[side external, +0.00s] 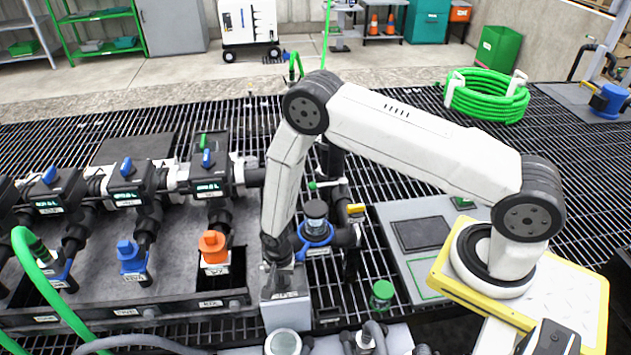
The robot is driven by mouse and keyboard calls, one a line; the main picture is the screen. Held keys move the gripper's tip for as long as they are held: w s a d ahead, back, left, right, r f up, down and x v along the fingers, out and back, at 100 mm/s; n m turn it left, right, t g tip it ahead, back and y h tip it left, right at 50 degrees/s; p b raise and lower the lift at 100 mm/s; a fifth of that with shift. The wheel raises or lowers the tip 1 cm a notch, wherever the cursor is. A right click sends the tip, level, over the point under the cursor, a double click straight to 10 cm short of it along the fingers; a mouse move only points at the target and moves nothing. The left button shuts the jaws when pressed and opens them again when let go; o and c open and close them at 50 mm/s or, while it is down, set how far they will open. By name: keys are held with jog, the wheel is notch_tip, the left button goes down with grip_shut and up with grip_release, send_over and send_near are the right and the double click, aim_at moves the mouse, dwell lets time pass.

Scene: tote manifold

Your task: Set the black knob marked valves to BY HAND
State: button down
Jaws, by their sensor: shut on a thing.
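My gripper (277,274) points straight down at the top of a small light grey box (287,313) near the front middle. Its dark fingers are shut at the top of this box, on what appears to be the black knob. The fingers hide most of the knob, so its pointer direction cannot be told. The valves mark and the BY HAND mark are not readable in this view.
Left of my gripper stand black valves with blue handles (127,166), an orange cap (213,245) and a blue cap (130,255). A green button (382,293) and a grey panel (424,234) lie further right.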

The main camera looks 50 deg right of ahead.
jog(key=n, duration=0.4)
jog(key=shift+s+d, duration=0.15)
jog(key=n, duration=0.4)
jog(key=shift+d, duration=0.1)
jog(key=shift+n, duration=0.3)
jog(key=c, duration=0.6)
grip_release()
jog(key=shift+r, duration=0.2)
jog(key=shift+r, duration=3.75)
